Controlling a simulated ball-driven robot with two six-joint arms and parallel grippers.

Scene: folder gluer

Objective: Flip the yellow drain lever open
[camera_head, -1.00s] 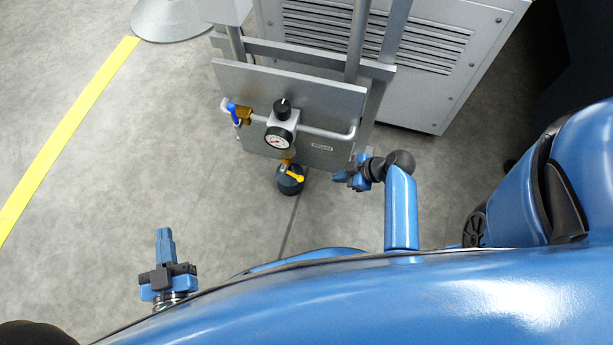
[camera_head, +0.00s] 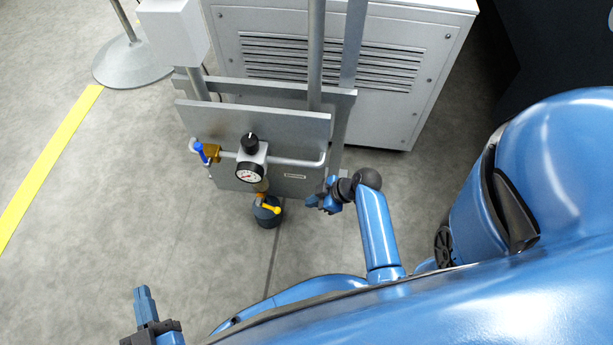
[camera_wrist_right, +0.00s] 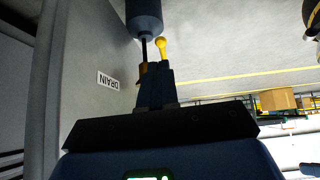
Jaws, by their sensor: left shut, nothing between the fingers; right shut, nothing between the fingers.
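The yellow drain lever (camera_head: 271,209) sits on the dark drain bowl (camera_head: 266,218) below the gauge, its handle pointing right and slightly toward me. In the right wrist view the lever's yellow knob (camera_wrist_right: 162,46) shows just beyond the fingertips, beside the bowl (camera_wrist_right: 145,18). My right gripper (camera_head: 312,201) is shut and empty, to the right of the lever with a small gap in the head view; it also shows in the right wrist view (camera_wrist_right: 155,68). My left gripper (camera_head: 143,292) is shut and empty, low at the left, far from the lever.
A gauge (camera_head: 249,173), a blue-handled valve (camera_head: 205,152) and a grey pipe sit on a grey panel (camera_head: 290,125). A DRAIN label (camera_wrist_right: 108,80) shows upside down in the wrist view. A vented cabinet (camera_head: 400,100) stands behind. The floor in front is clear.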

